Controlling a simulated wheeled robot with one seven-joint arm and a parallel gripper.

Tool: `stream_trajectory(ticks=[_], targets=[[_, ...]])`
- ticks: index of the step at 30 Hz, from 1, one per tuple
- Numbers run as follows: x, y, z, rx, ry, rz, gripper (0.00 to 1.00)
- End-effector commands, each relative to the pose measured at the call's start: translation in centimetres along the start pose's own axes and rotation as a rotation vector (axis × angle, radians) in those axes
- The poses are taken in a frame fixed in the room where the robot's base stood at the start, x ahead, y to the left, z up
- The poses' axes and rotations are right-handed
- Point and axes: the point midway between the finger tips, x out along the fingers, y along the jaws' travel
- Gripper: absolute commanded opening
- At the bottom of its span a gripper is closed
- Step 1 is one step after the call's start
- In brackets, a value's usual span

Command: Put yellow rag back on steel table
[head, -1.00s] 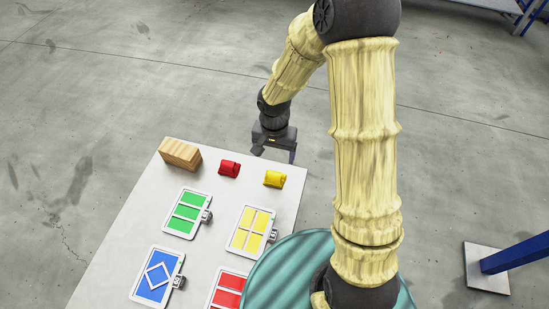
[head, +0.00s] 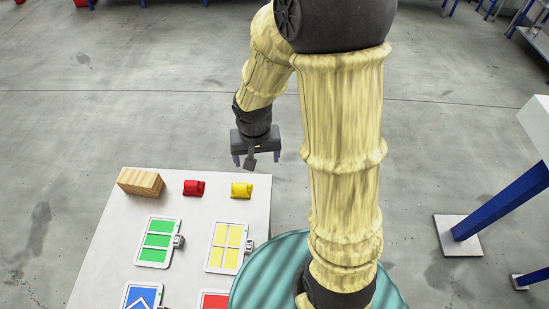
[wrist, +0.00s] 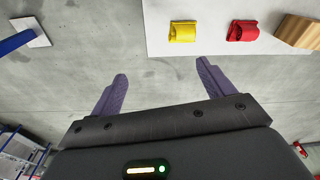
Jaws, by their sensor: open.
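The yellow rag (head: 241,190) is a small folded roll near the far right corner of a pale grey board or tabletop (head: 196,217). It also shows in the wrist view (wrist: 183,32), ahead of the fingers and apart from them. My gripper (head: 256,160) is open, with nothing between its fingers. It hangs just past the far edge of the pale surface, above and beyond the yellow rag. In the wrist view its two purple fingers (wrist: 160,88) stand wide apart over bare floor. I cannot tell whether the pale surface is the steel table.
A red rag (head: 194,188) and a wooden block (head: 140,182) sit left of the yellow rag. Green (head: 158,242), yellow (head: 225,247), blue and red panels lie nearer. A ribbed teal disc (head: 262,287) is at the front. A blue post (head: 505,200) stands right.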

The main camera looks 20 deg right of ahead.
Motion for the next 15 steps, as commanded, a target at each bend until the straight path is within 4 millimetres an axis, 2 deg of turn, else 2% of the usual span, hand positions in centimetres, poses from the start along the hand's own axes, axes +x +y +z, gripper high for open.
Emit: stream_trajectory(ticks=[1, 6, 9, 15], targets=[[-1.4, 1.1, 0.8, -0.026, 0.025, -0.003, 0.81], [-4.3, 3.8, 3.3, -0.127, 0.092, -0.019, 0.81], [-5.2, 4.6, 4.3, -0.164, 0.116, -0.025, 0.81], [-5.5, 5.0, 4.8, -0.187, 0.127, -0.028, 0.81]])
